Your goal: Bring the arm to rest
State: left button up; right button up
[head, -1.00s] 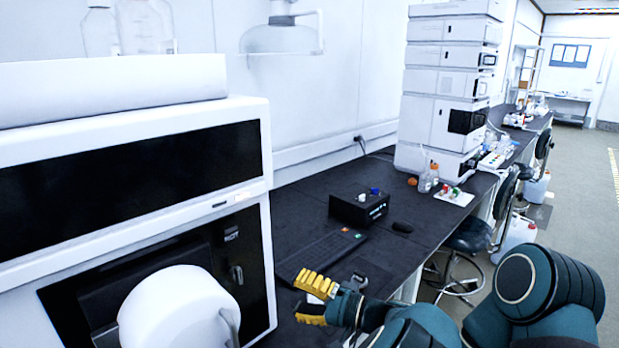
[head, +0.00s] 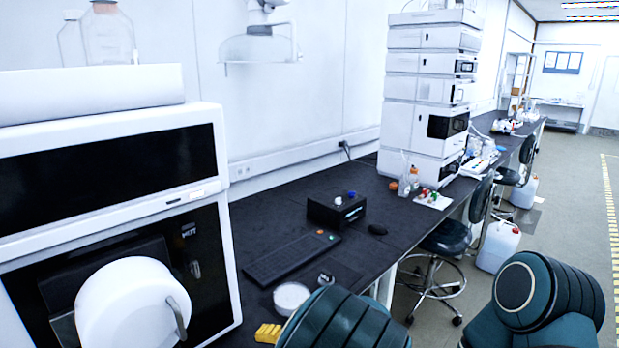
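My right arm comes in from the lower right in the head view, with dark teal links across the bottom edge. Only a yellow finger part of my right gripper (head: 268,333) shows, low in the picture at the front of the bench. The rest of that gripper is hidden behind my arm or cut off by the frame, so its opening does not show. No held object is visible. My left gripper is not in view.
A white round dish (head: 291,297) stands on the dark bench (head: 290,215) close to my arm. Behind are a keyboard (head: 291,256) and a black box (head: 336,210). A white instrument (head: 108,88) fills the left. A stool (head: 447,238) stands right of the bench.

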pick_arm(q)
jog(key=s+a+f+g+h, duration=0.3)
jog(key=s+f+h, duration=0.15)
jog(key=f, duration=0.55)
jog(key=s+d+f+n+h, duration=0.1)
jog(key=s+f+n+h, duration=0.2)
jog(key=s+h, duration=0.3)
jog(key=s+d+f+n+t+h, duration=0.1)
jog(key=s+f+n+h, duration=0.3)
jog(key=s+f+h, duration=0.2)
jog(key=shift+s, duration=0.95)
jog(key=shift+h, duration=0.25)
